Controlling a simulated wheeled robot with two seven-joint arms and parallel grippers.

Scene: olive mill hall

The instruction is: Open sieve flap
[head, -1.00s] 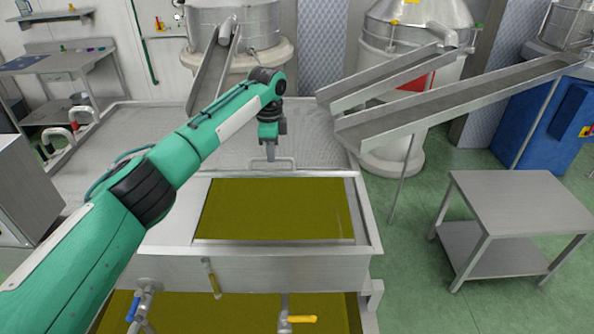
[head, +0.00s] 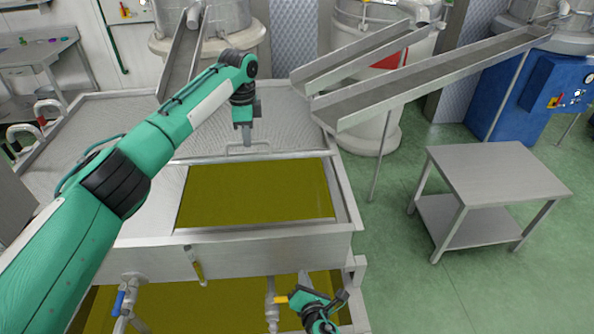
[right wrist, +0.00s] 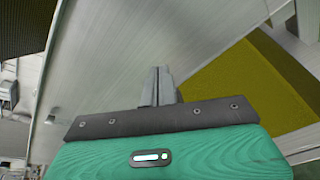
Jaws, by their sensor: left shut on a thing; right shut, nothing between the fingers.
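The sieve flap (head: 208,125) is a pale perforated metal panel over the rear of the steel tank (head: 265,255). It has a bar handle (head: 262,151) at its front edge. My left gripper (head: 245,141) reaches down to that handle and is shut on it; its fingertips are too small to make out. The flap looks flat, with no clear tilt. My right gripper (head: 327,302) is low before the tank's front, near the yellow valve handle (head: 281,300). In the right wrist view its fingers (right wrist: 160,86) are shut and empty beside a metal wall (right wrist: 100,65).
Olive-coloured liquid (head: 258,194) fills the open front of the tank, and more (head: 200,307) shows below. Metal chutes (head: 430,80) slope behind on the right. A steel side table (head: 490,170) stands on the green floor to the right, with free floor around it.

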